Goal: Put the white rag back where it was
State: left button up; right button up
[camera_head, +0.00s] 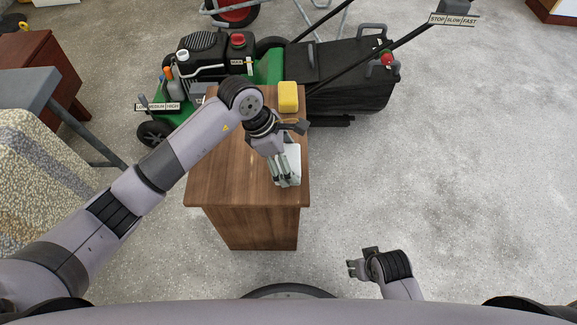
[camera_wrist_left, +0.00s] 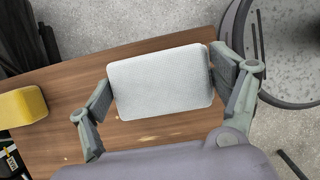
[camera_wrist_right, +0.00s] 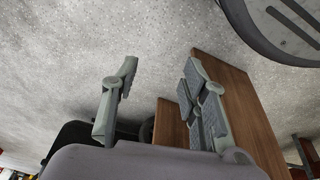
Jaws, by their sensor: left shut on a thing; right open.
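The white rag (camera_head: 292,160) is a folded pad over the near part of the wooden cabinet's top (camera_head: 230,180). My left gripper (camera_head: 284,180) is shut on it from above. In the left wrist view, the rag (camera_wrist_left: 160,82) lies between the two fingers of the left gripper (camera_wrist_left: 162,85), gripped at its short ends. I cannot tell whether its underside touches the wood. My right gripper (camera_head: 358,265) is open and empty, low to the right of the cabinet. The right wrist view shows its fingers (camera_wrist_right: 157,85) apart with only floor between them.
A yellow sponge (camera_head: 288,96) sits at the far edge of the cabinet top; it also shows in the left wrist view (camera_wrist_left: 20,106). A green and black lawn mower (camera_head: 268,68) stands behind. A patterned seat or cover (camera_head: 40,170) is at left. The floor at right is clear.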

pick_arm(q)
notch_tip(320, 180, down, 3)
jog(key=shift+s, duration=0.1)
jog(key=shift+f, duration=0.3)
pick_arm(e)
jog(key=shift+w+r, duration=0.2)
jog(key=shift+r, duration=0.7)
jog(key=shift+r, duration=0.15)
pick_arm(q)
jog(key=o, duration=1.2)
pick_arm(e)
jog(key=shift+w+r, duration=0.1)
jog(key=shift+r, duration=0.05)
pick_arm(q)
jog(key=shift+r, duration=0.2)
jog(key=p+v, duration=0.1)
jog(key=v, duration=1)
jog(key=shift+a+r, duration=0.15)
jog(key=shift+r, duration=0.2)
pick_arm(e)
jog(key=f, duration=0.2)
jog(key=s+f, duration=0.1)
jog(key=f, duration=0.2)
jog(key=shift+s+f, duration=0.2)
